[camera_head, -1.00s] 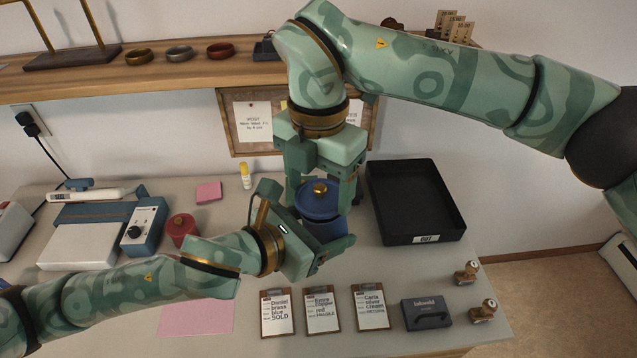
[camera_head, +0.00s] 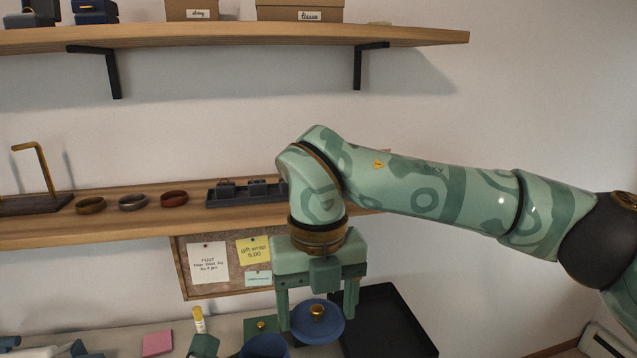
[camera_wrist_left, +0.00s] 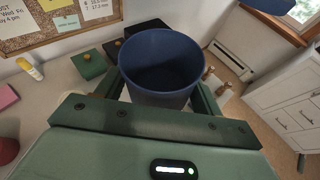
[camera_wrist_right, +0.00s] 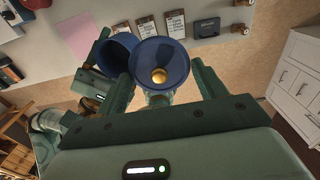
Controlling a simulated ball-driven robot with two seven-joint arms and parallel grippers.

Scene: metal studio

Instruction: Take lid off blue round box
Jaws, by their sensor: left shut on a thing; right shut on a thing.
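The blue lid (camera_head: 318,333) with its gold knob is held between the fingers of my right gripper (camera_head: 317,308), which is shut on it. The lid also shows in the right wrist view (camera_wrist_right: 165,55). The blue round box (camera_head: 265,346) is open at the top and cut off by the head view's lower edge. My left gripper (camera_wrist_left: 160,92) is shut around the box's sides, and the box (camera_wrist_left: 158,85) shows uncovered in the left wrist view. The lid is apart from the box, up and to the right of it in the head view.
A black tray (camera_head: 385,325) lies behind and right of the lid. A green box with a gold knob (camera_head: 262,325) stands behind the blue box. A shelf with rings (camera_head: 235,213) runs above. A glue stick (camera_head: 199,320) and pink notes (camera_head: 157,343) are at left.

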